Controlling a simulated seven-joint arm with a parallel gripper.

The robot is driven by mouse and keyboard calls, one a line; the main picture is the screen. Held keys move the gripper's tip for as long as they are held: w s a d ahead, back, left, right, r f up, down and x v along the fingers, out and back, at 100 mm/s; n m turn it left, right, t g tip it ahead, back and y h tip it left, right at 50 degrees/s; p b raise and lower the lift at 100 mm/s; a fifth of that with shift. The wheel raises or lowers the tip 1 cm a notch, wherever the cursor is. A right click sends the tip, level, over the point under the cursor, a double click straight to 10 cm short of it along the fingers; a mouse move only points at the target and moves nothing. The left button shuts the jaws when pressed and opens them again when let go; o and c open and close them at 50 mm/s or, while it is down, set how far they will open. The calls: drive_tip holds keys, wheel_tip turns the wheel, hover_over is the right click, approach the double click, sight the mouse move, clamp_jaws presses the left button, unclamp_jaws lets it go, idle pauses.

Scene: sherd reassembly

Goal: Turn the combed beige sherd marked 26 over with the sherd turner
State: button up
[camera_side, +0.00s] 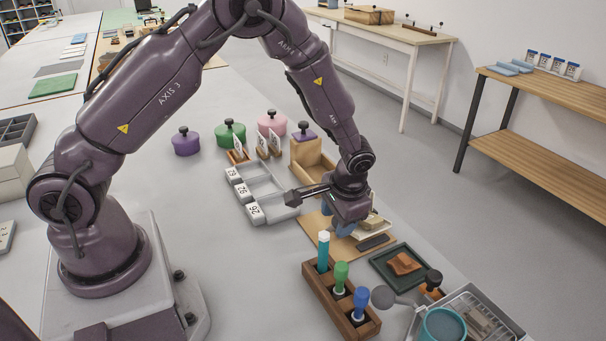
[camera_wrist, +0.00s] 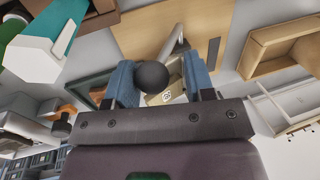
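My gripper (camera_side: 345,229) is low over a light wooden board (camera_side: 312,224) on the bench. In the wrist view its two blue fingers (camera_wrist: 160,84) stand apart. A round black knob (camera_wrist: 151,75) shows between them, nearer the left finger, with a gap on the right; it may belong to the sherd turner. A beige piece with a small dark-marked label (camera_wrist: 166,98), likely the sherd, is just beyond the knob and partly hidden. In the side view a beige piece (camera_side: 374,223) shows beside the gripper. The fingers hide most of the turner, and I cannot read the mark surely.
A wooden rack (camera_side: 318,285) of coloured-handled tools stands in front. A dark tray (camera_side: 386,258) with a brown sherd (camera_side: 404,264) and a teal bowl (camera_side: 442,326) are at right. Grey trays (camera_side: 268,211) with number cards, one reading 26, and an open wooden box (camera_side: 314,181) lie behind.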

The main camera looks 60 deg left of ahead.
drive_tip(key=shift+a+r+h, duration=0.25)
drive_tip(key=shift+a+h, duration=0.1)
drive_tip(key=shift+a, duration=0.3)
drive_tip(key=shift+a+r+h, duration=0.25)
drive_tip(key=shift+a+h, duration=0.1)
drive_tip(key=shift+a, duration=0.3)
drive_tip(key=shift+a+r+h, duration=0.1)
drive_tip(key=shift+a+h, duration=0.2)
drive_tip(key=shift+a, duration=0.45)
drive_tip(key=shift+a+f+h, duration=0.2)
drive_tip(key=shift+a+h, duration=0.6)
drive_tip(key=shift+a, duration=0.7)
drive_tip(key=shift+a+f+h, duration=0.3)
drive_tip(key=shift+a+h, duration=0.05)
drive_tip(key=shift+a, duration=0.35)
drive_tip(key=shift+a+f+h, duration=0.3)
drive_tip(key=shift+a+h, duration=0.05)
drive_tip(key=shift+a, duration=0.3)
drive_tip(key=shift+a+f+h, duration=0.7)
drive_tip(key=shift+a+f, duration=0.15)
drive_tip(key=shift+a, duration=0.05)
drive_tip(key=shift+a+f+h, duration=0.5)
drive_tip(key=shift+a+f, duration=0.05)
drive_tip(key=shift+f, duration=0.3)
drive_tip(key=shift+v, duration=2.7)
